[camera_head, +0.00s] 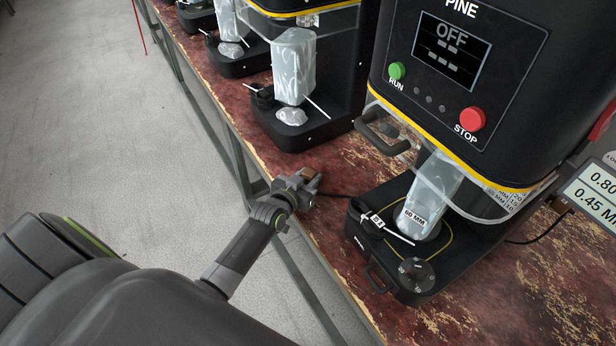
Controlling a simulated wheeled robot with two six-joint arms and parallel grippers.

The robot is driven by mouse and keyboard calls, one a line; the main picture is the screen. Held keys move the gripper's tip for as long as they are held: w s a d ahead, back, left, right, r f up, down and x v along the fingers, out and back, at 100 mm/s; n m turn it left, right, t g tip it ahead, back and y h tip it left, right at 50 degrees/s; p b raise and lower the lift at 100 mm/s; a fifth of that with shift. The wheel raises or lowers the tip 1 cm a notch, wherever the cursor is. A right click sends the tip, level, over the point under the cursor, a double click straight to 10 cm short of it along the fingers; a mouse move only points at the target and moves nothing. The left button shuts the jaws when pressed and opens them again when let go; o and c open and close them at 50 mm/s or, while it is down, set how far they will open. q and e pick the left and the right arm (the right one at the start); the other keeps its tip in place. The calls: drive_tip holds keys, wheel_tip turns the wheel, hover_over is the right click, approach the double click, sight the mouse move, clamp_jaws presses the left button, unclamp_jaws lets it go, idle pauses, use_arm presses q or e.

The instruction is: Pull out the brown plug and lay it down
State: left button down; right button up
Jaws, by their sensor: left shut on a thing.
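My left gripper (308,183) reaches in from the lower left to the front edge of the worn red bench. It is shut on the brown plug (310,174), of which only a small brown part shows between the fingers. A thin dark cable (336,195) runs from near the gripper to the black base of the seamer (455,95) marked PINE. The socket cannot be made out, and I cannot tell whether the plug is in it. My right gripper is not in view.
More seamers stand farther along the bench (215,85). Bare bench top (350,160) lies between the machines. Grey floor (110,130) is open at left.

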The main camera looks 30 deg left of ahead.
use_arm(q)
drive_tip(key=c, duration=0.9)
unclamp_jaws()
drive_tip(key=shift+c, duration=0.2)
drive_tip(key=v, duration=1.7)
drive_tip(key=shift+s+r+b, duration=0.15)
drive_tip(key=shift+b, duration=0.3)
drive_tip(key=shift+d, duration=0.1)
